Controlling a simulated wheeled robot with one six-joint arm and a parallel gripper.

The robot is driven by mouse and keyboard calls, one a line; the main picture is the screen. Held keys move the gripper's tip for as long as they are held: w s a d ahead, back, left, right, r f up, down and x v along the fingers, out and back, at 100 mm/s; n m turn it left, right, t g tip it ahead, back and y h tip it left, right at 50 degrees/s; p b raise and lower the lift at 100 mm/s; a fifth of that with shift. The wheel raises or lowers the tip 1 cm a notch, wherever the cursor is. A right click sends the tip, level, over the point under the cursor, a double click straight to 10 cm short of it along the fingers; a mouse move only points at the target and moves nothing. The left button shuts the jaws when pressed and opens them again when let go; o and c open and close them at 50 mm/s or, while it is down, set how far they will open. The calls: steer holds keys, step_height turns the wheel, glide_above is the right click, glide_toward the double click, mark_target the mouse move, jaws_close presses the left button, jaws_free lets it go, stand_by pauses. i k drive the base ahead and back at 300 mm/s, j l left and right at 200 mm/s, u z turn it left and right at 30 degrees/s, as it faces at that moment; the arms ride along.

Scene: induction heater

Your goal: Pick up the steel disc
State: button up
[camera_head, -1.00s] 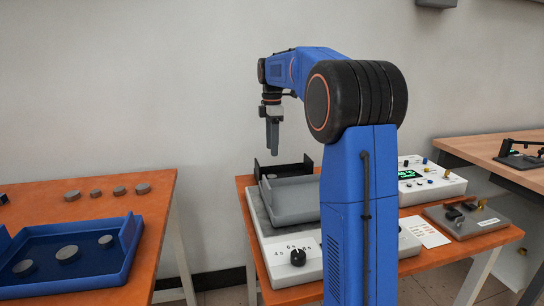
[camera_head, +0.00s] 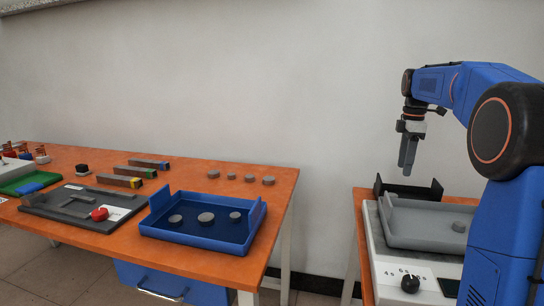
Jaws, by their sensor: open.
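Round grey metal discs lie in several places, and I cannot tell by look which one is the steel disc. Three discs, the middle one here (camera_head: 206,217), lie in the blue tray (camera_head: 200,241) on the orange table. A row of smaller discs (camera_head: 232,177) lies on the table behind that tray. My gripper (camera_head: 407,165) is open, points down and hangs above the back of the grey tray, well to the right of the blue tray. It holds nothing that I can see.
Three grey bars with coloured ends (camera_head: 136,172) and a dark fixture with a red knob (camera_head: 99,214) lie left of the blue tray. A green tray (camera_head: 28,184) is at the far left. The white unit has a black dial (camera_head: 410,284). A floor gap separates the two tables.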

mark_target(458, 226)
steer(key=k, duration=0.9)
